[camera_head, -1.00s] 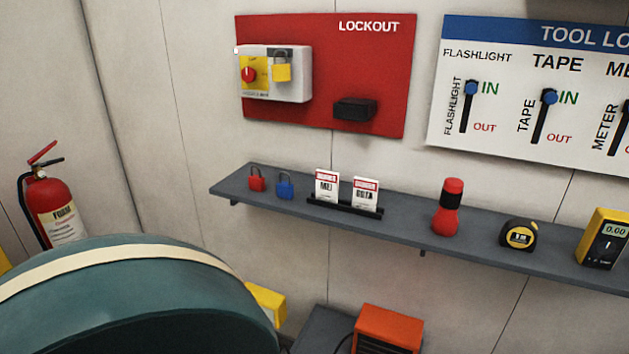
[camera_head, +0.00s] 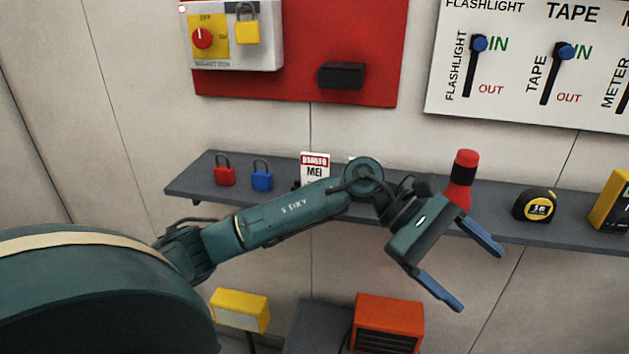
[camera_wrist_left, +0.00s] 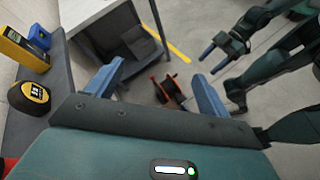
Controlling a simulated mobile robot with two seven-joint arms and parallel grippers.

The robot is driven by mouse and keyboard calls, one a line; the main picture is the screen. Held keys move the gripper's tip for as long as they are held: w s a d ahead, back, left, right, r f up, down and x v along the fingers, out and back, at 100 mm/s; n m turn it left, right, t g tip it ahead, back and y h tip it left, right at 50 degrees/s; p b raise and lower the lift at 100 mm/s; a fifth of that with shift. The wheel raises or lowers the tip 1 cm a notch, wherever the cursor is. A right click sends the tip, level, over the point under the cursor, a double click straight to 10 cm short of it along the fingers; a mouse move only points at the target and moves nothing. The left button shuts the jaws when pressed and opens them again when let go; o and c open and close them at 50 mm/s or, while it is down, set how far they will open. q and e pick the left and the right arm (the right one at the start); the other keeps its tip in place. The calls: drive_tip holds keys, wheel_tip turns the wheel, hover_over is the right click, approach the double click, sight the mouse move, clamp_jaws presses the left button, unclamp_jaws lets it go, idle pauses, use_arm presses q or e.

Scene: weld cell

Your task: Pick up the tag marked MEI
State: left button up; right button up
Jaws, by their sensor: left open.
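The white tag marked MEI (camera_head: 315,169), with a red DANGER header, stands upright on the grey wall shelf. The forearm of my left arm passes in front of its lower part and hides its holder. A sliver of a second tag shows to its right, mostly behind the arm. My left gripper (camera_head: 478,278) is open and empty, well right of and below the tag, in front of the shelf edge near the red flashlight. Its open fingers (camera_wrist_left: 157,75) also show in the left wrist view, with nothing between them. My right gripper (camera_wrist_left: 213,59) shows small there.
The shelf (camera_head: 210,186) also carries a red padlock (camera_head: 225,175), a blue padlock (camera_head: 262,180), the flashlight (camera_head: 463,175), a tape measure (camera_head: 535,205) and a yellow meter (camera_head: 612,203). The red lockout board (camera_head: 300,85) hangs above. An orange box (camera_head: 388,322) stands below.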

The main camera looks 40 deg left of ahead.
use_arm(q)
drive_tip(key=w+a+r+m+t+y, duration=0.1)
drive_tip(key=w+a+m+y, duration=0.1)
drive_tip(key=a+m+y, duration=0.3)
drive_tip(key=w+a+r+t+y, duration=0.1)
drive_tip(key=w+a+y, duration=0.15)
drive_tip(key=a, duration=0.45)
drive_tip(key=m+t+y+b, duration=0.1)
drive_tip(key=m+y+b, duration=0.1)
drive_tip(key=y, duration=0.6)
approach(316, 163)
drive_tip(key=b+x, duration=0.1)
drive_tip(key=x, duration=0.4)
drive_tip(key=shift+w+f, duration=0.15)
drive_tip(key=shift+a+x, duration=0.2)
drive_tip(key=shift+x, duration=1.35)
drive_tip(key=shift+a+x, duration=0.15)
drive_tip(key=shift+x, duration=1.35)
drive_tip(key=shift+w, duration=0.2)
drive_tip(key=c, duration=1.1)
